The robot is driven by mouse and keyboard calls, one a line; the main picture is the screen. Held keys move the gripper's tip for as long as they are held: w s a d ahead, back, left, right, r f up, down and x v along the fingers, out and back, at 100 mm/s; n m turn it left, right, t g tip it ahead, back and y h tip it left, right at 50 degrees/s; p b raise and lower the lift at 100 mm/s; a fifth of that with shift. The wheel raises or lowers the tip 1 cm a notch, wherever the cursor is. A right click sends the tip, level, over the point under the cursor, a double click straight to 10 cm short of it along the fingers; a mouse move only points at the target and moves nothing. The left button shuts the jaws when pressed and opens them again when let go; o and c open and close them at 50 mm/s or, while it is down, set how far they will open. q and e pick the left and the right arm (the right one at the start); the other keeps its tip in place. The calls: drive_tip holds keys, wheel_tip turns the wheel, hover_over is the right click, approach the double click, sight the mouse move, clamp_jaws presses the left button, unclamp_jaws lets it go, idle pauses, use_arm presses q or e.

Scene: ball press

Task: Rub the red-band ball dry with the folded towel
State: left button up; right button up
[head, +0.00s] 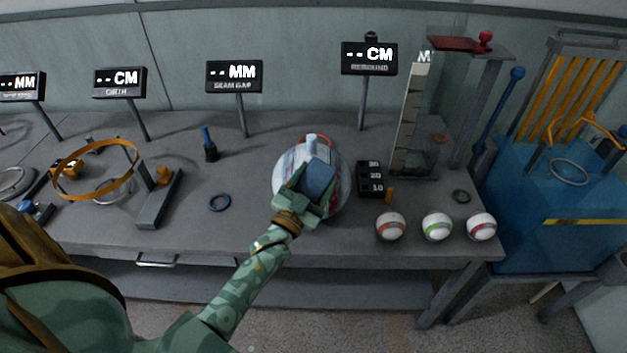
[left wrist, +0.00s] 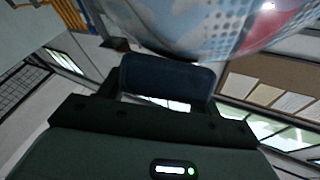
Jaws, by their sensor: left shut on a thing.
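A large patterned ball (head: 282,178), white and pale blue, stands on the bench. In the left wrist view the ball (left wrist: 215,30) fills the top and shows a red patch at the right. My left gripper (head: 311,192) is shut on the dark blue folded towel (head: 319,179), in front of the ball. The towel (left wrist: 167,78) lies close under the ball's surface in the left wrist view; I cannot tell if they touch. Three small white balls stand at the bench's right front: one with an orange-red band (head: 390,227), one green-banded (head: 437,227), one red-banded (head: 481,227). My right gripper is out of view.
A black numbered block (head: 370,179) stands just right of the large ball. A clear rebound column (head: 411,125) rises behind it. A blue ring (head: 220,202) and an orange hoop gauge (head: 96,170) are to the left. The bench front (head: 235,238) is clear.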

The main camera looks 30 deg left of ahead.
use_arm(q)
drive_tip(key=shift+s+a+p, duration=0.2)
drive_tip(key=shift+s+a, duration=0.15)
drive_tip(key=shift+a, duration=0.25)
drive_tip(key=shift+s+a+p, duration=0.15)
drive_tip(key=shift+s+a, duration=0.2)
drive_tip(key=shift+a, duration=0.2)
drive_tip(key=shift+w+d, duration=0.4)
drive_tip(key=shift+d, duration=0.25)
drive_tip(key=shift+w+d, duration=0.4)
drive_tip(key=shift+d, duration=0.25)
drive_tip(key=shift+s+a+p, duration=0.2)
drive_tip(key=shift+s+a, duration=0.2)
drive_tip(key=shift+a, duration=0.25)
drive_tip(key=shift+s+a+p, duration=0.15)
drive_tip(key=shift+s+a, duration=0.2)
drive_tip(key=shift+a, duration=0.25)
drive_tip(key=shift+w+d, duration=0.4)
drive_tip(key=shift+d, duration=0.25)
drive_tip(key=shift+w+d, duration=0.35)
drive_tip(key=shift+d, duration=0.25)
drive_tip(key=shift+s+a, duration=0.4)
drive_tip(key=shift+a, duration=0.25)
drive_tip(key=shift+s+a, duration=0.4)
drive_tip(key=shift+a, duration=0.25)
drive_tip(key=shift+p, duration=0.3)
